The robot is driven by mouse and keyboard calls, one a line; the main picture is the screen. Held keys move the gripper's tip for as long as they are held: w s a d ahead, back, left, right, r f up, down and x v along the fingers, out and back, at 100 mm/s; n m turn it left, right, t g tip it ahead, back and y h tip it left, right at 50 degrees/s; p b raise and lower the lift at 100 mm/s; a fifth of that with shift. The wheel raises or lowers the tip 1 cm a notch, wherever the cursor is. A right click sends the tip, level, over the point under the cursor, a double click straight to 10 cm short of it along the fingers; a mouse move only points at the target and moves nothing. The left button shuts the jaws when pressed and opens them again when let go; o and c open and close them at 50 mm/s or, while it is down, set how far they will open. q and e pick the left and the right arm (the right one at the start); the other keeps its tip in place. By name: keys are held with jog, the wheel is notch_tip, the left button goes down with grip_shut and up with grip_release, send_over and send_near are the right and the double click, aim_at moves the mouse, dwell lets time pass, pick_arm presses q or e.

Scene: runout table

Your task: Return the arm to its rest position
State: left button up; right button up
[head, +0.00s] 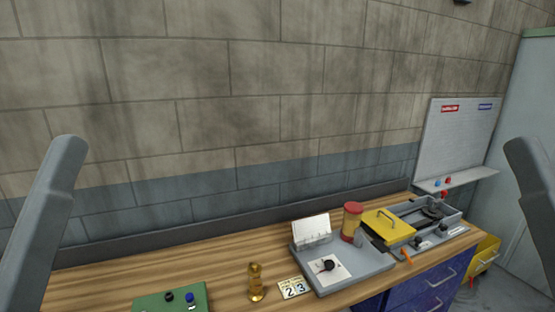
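In the head view a grey link of my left arm (45,225) rises at the left edge. A grey link of my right arm (535,200) rises at the right edge. Both links stand upright, clear of the things on the table. Neither gripper is in the picture, so I cannot see their fingers or anything in them.
The wooden table (222,265) runs along the block wall. It bears a green box (165,302), a brass piece (256,283), a number card (293,288), a grey platform (365,268), a red-capped jar (351,222), a yellow plate (388,224) and a grey tray (455,231). Blue drawers (425,290) are below.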

notch_tip(320, 180, up, 22)
jog(key=p, duration=1.8)
jog(key=shift+r+p, duration=0.25)
jog(key=shift+p, duration=0.15)
